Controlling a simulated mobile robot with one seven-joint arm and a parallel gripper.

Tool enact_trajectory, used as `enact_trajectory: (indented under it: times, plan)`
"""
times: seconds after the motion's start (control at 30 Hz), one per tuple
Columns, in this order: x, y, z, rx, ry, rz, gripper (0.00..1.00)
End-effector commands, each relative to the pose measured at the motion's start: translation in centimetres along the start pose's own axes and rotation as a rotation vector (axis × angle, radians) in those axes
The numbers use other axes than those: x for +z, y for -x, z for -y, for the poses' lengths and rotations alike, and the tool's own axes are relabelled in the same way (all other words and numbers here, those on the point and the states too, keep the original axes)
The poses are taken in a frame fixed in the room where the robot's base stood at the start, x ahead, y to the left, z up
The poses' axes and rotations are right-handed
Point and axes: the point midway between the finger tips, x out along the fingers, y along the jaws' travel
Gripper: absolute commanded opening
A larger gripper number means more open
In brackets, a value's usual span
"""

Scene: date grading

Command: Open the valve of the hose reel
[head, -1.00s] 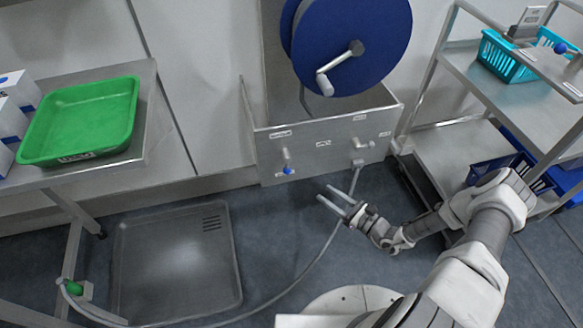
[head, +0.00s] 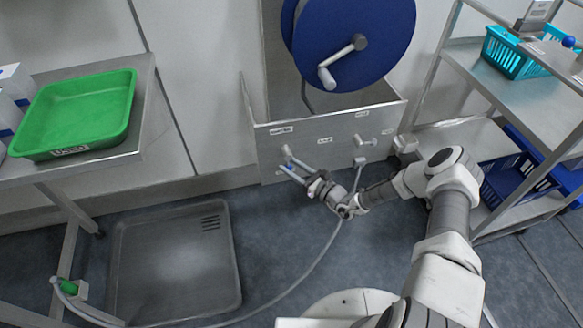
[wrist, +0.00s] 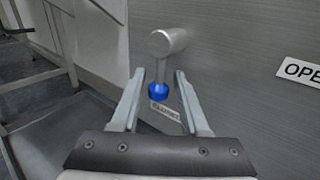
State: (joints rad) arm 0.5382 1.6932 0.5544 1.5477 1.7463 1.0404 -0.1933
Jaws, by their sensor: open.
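The hose reel (head: 385,50) is a blue drum with a grey crank, above a grey metal panel (head: 310,155). The valve (head: 287,150) is at the panel's left, mostly hidden by my fingers in the head view. In the wrist view the valve handle (wrist: 164,45) is a grey lever hanging down, with a blue tip (wrist: 158,91). My gripper (head: 287,164) is open at the valve; in the wrist view its fingers (wrist: 159,76) stand either side of the lever, with gaps on both sides.
An "OPE…" label (wrist: 300,71) is right of the valve. A grey hose (head: 325,245) runs from the panel across the floor. A green tray (head: 75,110) is on the left table; a shelf cart (head: 500,75) with blue baskets stands right. A floor tray (head: 175,265) lies lower left.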

Motion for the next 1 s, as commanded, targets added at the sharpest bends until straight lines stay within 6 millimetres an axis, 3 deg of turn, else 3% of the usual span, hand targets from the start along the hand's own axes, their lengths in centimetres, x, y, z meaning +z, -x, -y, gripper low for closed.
enact_trajectory:
  times: [0.2, 0.43, 1.0]
  plan:
    - [0.02, -0.02, 0.0, 0.0, 0.0, 0.0, 0.43]
    - [0.01, 0.0, -0.01, 0.001, 0.0, 0.0, 0.01]
    - [-0.26, 0.11, -0.05, 0.001, -0.001, -0.006, 0.0]
